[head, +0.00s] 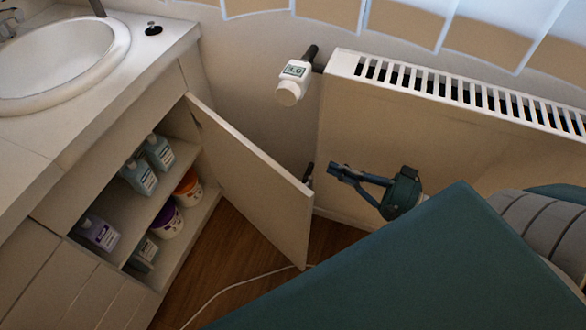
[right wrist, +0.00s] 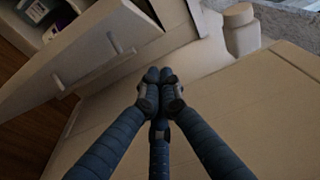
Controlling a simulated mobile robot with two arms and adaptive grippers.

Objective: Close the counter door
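The counter door (head: 258,190) is a beige panel standing wide open, swung out from the cabinet (head: 62,262) under the sink. In the right wrist view the door (right wrist: 75,50) lies at the upper left, beyond the fingertips. My right gripper (head: 338,170) is to the right of the door's free edge, near the radiator, and looks apart from the door. In the right wrist view its fingertips (right wrist: 160,76) are together with nothing between them. My left gripper is not in view.
Bottles (head: 140,175) and tubs (head: 168,221) stand on the cabinet shelves. A white radiator (head: 440,130) with a thermostat valve (head: 293,82) is on the wall behind the gripper. A white cable (head: 232,288) lies on the wooden floor (head: 232,262).

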